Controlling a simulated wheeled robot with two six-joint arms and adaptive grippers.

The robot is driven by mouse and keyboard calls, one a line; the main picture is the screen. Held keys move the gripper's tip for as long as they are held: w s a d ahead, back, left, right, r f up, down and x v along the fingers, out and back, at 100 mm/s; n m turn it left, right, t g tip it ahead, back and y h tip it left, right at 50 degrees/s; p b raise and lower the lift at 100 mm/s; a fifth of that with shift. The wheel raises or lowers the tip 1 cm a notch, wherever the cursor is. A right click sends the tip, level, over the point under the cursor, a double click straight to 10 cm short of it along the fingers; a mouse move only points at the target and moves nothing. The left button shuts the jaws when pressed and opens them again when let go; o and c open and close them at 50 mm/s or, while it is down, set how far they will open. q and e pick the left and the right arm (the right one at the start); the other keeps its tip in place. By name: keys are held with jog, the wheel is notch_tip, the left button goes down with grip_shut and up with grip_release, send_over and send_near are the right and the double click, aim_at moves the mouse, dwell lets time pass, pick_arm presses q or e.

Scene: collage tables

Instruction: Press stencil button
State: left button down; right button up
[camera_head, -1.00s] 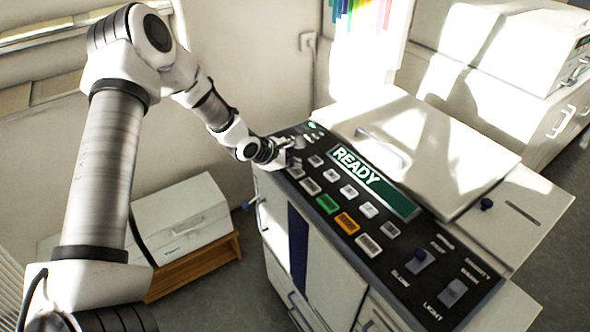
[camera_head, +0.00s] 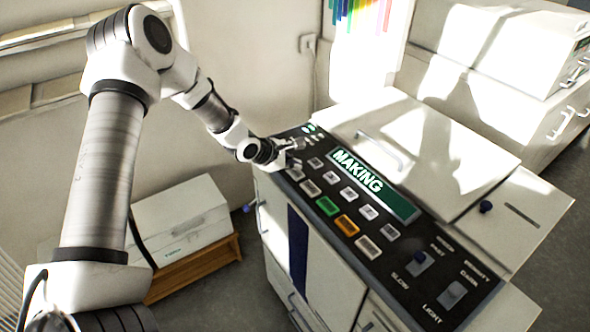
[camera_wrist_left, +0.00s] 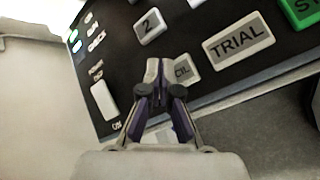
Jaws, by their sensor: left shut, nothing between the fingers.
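The stencil button (camera_wrist_left: 184,70) is a grey key on the dark control panel (camera_wrist_left: 115,45) in the left wrist view. Only the letters "CIL" show, as my left gripper (camera_wrist_left: 154,68) covers the rest. The gripper is shut and empty, its tips over the left part of the button. I cannot tell whether they touch it. In the head view, my left gripper (camera_head: 290,150) is at the panel's far left end. The display (camera_head: 372,186) reads "MAKING" in white on green. My right gripper is not in view.
The "TRIAL" button (camera_wrist_left: 239,38) sits right of the stencil button, and a "2" button (camera_wrist_left: 151,26) lies above. The green key (camera_head: 327,206) and orange key (camera_head: 347,224) are further along. A white lid (camera_head: 430,150) lies behind the panel. A white box (camera_head: 180,220) stands low at left.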

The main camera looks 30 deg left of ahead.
aim_at(293, 173)
pick_arm(q)
jog(key=shift+r, duration=0.35)
notch_tip(293, 173, up, 5)
jog(key=p, duration=0.4)
dwell(0.3)
jog(key=shift+f, duration=0.1)
dwell(0.4)
